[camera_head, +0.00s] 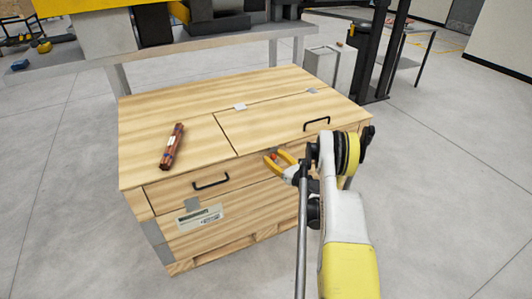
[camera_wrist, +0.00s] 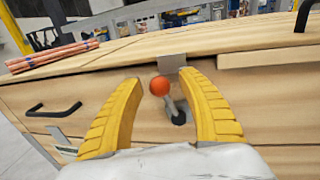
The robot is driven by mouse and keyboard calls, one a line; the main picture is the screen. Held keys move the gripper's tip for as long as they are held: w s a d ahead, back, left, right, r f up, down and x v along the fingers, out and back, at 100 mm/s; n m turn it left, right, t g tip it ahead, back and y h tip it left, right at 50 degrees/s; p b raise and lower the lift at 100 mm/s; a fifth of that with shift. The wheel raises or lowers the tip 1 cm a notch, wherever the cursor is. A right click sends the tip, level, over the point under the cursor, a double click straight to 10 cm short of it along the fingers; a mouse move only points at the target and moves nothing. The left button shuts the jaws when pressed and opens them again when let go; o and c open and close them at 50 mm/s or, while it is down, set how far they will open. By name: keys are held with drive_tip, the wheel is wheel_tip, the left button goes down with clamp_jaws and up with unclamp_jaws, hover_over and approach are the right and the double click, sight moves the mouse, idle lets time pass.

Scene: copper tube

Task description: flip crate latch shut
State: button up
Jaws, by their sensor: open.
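The crate latch (camera_wrist: 169,98) is a short grey lever with an orange-red ball knob, on the crate's front face. The lever leans up and slightly left from a dark pivot. Its knob is just below a grey metal plate (camera_wrist: 172,66) at the lid edge. The wooden crate (camera_head: 170,100) has a closed-looking hinged lid (camera_head: 265,120) at right. My gripper (camera_wrist: 160,82) has its yellow fingers spread, one on each side of the knob, with no clear contact. In the head view my gripper (camera_head: 277,157) is at the crate's front edge, and the latch is mostly hidden.
A bundle of copper tubes (camera_head: 173,146) lies on the crate's left top. Black handles are on the lid (camera_head: 317,122) and front (camera_head: 211,181). A workbench (camera_head: 230,36) stands behind. A grey bin (camera_head: 330,67) stands behind right. The floor around is mostly clear.

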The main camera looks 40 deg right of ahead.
drive_tip(key=shift+w, duration=0.1)
drive_tip(key=shift+s, duration=0.2)
clamp_jaws()
drive_tip(key=shift+s+d+r+m, duration=0.1)
drive_tip(key=shift+d+r+m, duration=0.05)
drive_tip(key=shift+d+m, duration=0.4)
unclamp_jaws()
drive_tip(key=shift+a, duration=0.15)
wheel_tip(320, 180, up, 10)
drive_tip(key=shift+r, duration=0.1)
